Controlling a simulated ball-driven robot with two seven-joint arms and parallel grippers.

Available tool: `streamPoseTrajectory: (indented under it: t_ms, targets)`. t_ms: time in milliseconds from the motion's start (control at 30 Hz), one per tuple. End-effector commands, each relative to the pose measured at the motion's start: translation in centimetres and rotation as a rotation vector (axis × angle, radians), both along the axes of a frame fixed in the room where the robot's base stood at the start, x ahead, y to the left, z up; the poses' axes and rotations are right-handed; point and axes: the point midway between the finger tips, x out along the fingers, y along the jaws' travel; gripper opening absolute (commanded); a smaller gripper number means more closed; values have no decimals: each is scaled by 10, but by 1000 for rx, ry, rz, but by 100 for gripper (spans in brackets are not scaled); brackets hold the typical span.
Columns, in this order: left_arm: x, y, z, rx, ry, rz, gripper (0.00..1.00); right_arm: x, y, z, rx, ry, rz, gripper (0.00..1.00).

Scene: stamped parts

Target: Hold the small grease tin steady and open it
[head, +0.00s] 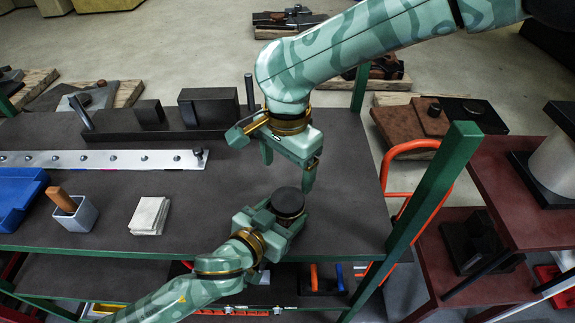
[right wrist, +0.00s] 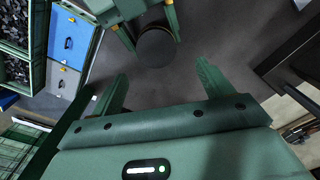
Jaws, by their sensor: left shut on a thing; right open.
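The small grease tin (head: 287,203) is dark and round, near the front edge of the grey tabletop. My left gripper (head: 275,213) is shut on it from the front. In the right wrist view the tin (right wrist: 155,47) shows its dark flat top, with the fingers of my left gripper (right wrist: 147,25) at its sides. My right gripper (head: 289,168) is open and empty, above and behind the tin. Its two fingers (right wrist: 160,90) stand apart in the right wrist view, with the tin ahead of them and not between them. Whether the lid is loose cannot be told.
A cup with an orange-handled tool (head: 75,213), a stack of pale cloths (head: 149,216) and a blue bin (head: 18,195) are at left. A metal strip (head: 105,160) and dark blocks (head: 208,107) lie behind. A green post (head: 432,190) stands at right.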

Motion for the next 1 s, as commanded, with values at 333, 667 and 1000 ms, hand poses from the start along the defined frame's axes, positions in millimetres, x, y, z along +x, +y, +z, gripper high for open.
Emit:
streamPoseTrajectory:
  t_ms: [333,667,1000]
  targets:
    - [0,0,0,1,1,0,0,-5,-2,-47,-9,27,-36,79]
    - [0,0,0,1,1,0,0,-4,-2,-79,-8,23,-33,79]
    - [0,0,0,1,1,0,0,-4,-2,-80,-6,23,-34,48]
